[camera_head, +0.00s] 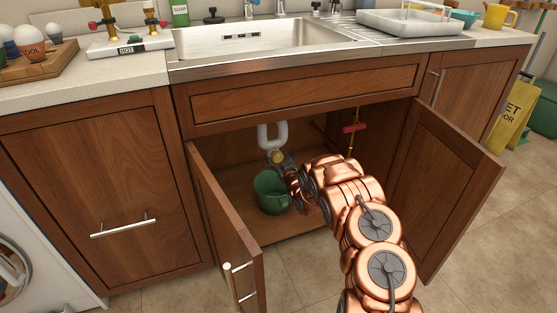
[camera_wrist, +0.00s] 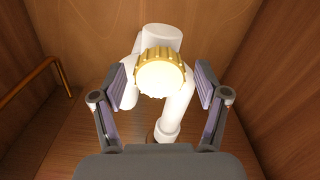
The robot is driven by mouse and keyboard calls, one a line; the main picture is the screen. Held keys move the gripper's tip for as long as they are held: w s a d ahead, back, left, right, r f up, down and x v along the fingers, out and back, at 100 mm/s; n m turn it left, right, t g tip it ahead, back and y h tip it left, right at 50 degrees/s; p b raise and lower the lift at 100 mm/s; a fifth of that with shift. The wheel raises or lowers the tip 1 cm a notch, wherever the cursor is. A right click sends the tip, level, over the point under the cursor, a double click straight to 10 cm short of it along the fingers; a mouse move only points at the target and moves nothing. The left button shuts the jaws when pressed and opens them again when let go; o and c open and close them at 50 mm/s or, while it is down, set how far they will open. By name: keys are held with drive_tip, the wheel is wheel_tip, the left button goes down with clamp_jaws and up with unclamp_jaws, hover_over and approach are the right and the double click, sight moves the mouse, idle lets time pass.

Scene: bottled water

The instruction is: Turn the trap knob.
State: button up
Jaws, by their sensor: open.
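The trap knob (camera_wrist: 161,74) is a round cap with a pale face and a ridged gold rim, on a white drain pipe (camera_wrist: 178,108) under the sink. In the wrist view my gripper (camera_wrist: 161,84) is open, with one finger on each side of the knob and a visible gap at both sides. I cannot tell how deep the fingertips reach past the knob. In the head view the knob (camera_head: 277,157) shows small and yellow below the white pipe (camera_head: 272,135), at the end of my arm, which partly hides the gripper.
A green bucket (camera_head: 271,193) stands on the cabinet floor below the pipe. Open doors stand at left (camera_head: 228,228) and right (camera_head: 447,185). A red valve (camera_head: 354,128) is on the right inside. A copper pipe (camera_wrist: 30,80) runs along the left wall in the wrist view.

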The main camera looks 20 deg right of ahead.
drive_tip(key=c, duration=1.1)
drive_tip(key=shift+c, duration=0.2)
